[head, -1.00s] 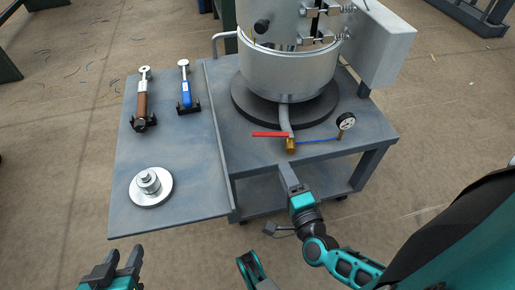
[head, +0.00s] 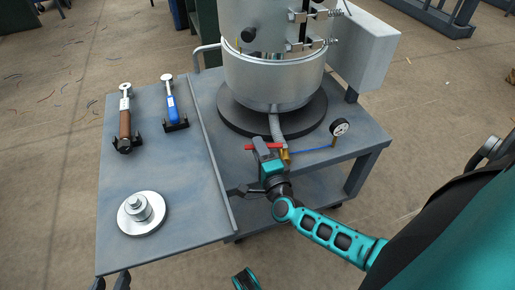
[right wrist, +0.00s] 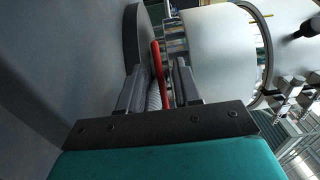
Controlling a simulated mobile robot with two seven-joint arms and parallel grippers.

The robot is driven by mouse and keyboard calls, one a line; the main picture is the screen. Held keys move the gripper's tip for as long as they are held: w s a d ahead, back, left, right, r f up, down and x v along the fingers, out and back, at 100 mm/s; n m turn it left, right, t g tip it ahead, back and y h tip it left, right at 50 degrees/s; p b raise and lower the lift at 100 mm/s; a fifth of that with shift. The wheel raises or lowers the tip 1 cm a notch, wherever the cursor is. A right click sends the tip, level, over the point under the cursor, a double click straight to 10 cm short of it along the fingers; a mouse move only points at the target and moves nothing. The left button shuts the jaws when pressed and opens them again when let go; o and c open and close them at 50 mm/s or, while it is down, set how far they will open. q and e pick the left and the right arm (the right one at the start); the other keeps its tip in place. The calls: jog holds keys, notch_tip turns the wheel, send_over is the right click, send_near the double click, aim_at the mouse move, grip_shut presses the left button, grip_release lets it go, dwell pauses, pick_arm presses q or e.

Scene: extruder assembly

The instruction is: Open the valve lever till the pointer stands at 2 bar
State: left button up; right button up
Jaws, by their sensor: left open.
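The red valve lever (head: 276,146) sits crosswise at the front of the vessel, above the brass valve (head: 286,157). My right gripper (head: 261,144) is at the lever and covers its middle. In the right wrist view the lever (right wrist: 157,62) runs between my two open fingers (right wrist: 160,85), with a gap beside it.
The steel vessel (head: 270,80) stands on a dark round base above the valve. A grey hose (head: 275,125) runs from it down to the valve. On the left shelf lie a brown-handled tool (head: 125,120), a blue-handled tool (head: 171,105) and a stepped metal disc (head: 140,212).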

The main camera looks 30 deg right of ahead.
jog(key=shift+x, duration=0.8)
jog(key=shift+c, duration=0.4)
jog(key=shift+s, duration=0.1)
grip_shut()
dwell(0.4)
